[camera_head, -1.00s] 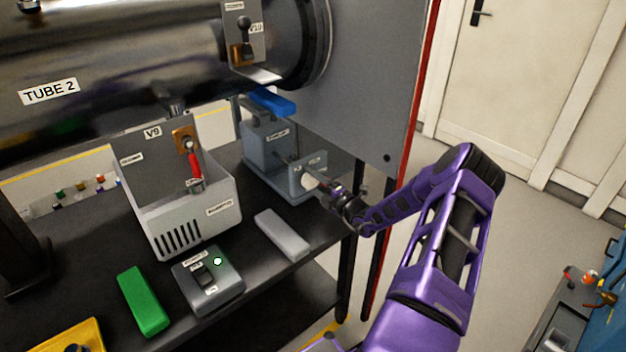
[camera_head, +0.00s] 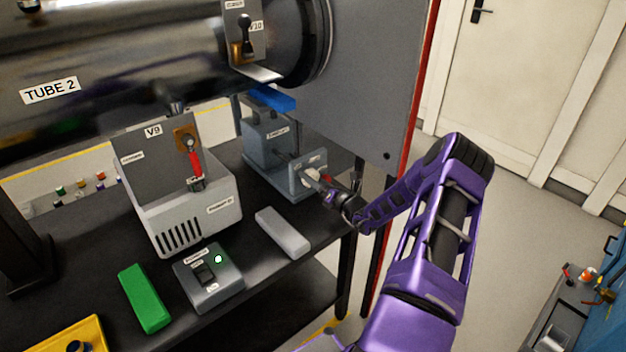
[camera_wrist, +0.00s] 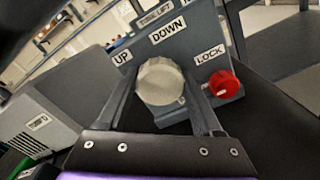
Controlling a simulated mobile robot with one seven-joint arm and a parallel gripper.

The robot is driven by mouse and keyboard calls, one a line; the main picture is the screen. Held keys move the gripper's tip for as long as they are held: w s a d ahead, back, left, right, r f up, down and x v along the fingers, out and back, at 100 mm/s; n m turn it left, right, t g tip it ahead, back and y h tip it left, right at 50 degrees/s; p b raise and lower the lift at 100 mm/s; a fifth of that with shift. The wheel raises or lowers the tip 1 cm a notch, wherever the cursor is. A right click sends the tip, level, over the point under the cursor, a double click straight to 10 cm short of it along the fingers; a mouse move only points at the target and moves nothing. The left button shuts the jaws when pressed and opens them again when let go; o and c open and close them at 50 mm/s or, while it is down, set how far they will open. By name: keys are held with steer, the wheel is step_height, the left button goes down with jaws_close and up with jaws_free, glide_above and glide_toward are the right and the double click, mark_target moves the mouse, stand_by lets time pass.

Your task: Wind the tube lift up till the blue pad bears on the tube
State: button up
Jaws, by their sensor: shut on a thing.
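The dark tube (camera_head: 120,75), labelled TUBE 2, runs across the top of the head view. The tube lift (camera_head: 267,145) is a grey unit on the bench below the tube's right end. Its blue pad (camera_head: 270,98) sits close under the tube; I cannot tell whether they touch. My gripper (camera_wrist: 160,85) is shut on the cream round knob (camera_wrist: 160,80), one finger on each side. The knob's plate reads UP on the left and DOWN at the top. A red lock knob (camera_wrist: 222,83) sits just right of the right finger, below the LOCK label.
The V9 box (camera_head: 190,215) stands left of the lift. A grey block (camera_head: 283,232), a switch box (camera_head: 208,278) with a lit green lamp and a green block (camera_head: 144,298) lie on the black bench. A grey panel (camera_head: 365,80) with a red edge stands behind my arm.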

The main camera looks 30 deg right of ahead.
steer(key=n+b, duration=0.1)
steer(key=n, duration=0.5)
steer(key=shift+f+n, duration=0.1)
steer(key=shift+n, duration=0.2)
steer(key=n+b, duration=0.3)
steer(key=n, duration=0.3)
steer(key=shift+a, duration=0.1)
steer(key=n+b, duration=0.1)
steer(key=n, duration=0.4)
steer(key=shift+n, duration=0.4)
steer(key=n, duration=0.6)
steer(key=shift+n, duration=0.3)
steer(key=o, duration=1.3)
steer(key=shift+o, duration=0.2)
steer(key=shift+s, duration=0.1)
